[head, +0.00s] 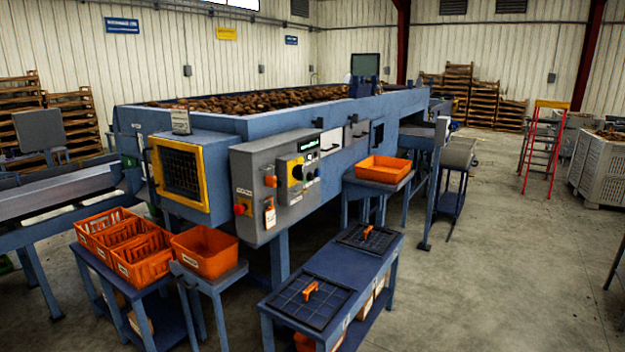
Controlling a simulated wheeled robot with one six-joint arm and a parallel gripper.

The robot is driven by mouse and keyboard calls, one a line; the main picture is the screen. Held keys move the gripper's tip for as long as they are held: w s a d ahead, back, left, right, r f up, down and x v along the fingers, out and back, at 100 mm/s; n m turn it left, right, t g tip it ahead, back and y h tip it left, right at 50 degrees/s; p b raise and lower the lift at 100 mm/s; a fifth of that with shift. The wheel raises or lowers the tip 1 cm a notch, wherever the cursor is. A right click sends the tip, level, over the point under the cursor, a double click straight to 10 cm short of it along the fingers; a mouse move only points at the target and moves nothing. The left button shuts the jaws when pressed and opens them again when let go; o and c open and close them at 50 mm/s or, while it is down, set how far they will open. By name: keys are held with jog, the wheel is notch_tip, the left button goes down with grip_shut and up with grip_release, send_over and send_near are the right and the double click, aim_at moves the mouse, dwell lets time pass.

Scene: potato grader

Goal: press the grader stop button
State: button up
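The potato grader (215,122) is a long blue machine with a bed of potatoes on top. A grey control box (258,160) is mounted on its near side. A red round button (239,209) sticks out low on the left face of this box and looks like a stop button; its label is too small to read. A yellow panel (284,172) with a dark knob and small buttons is on the box front. Orange parts (270,181) are also on the box. My gripper is not in view.
A low blue table (388,258) with black grids stands in front of the grader. Orange crates (143,262) and an orange bin (207,250) stand on tables below the control box. A red ladder (541,150) stands farther back.

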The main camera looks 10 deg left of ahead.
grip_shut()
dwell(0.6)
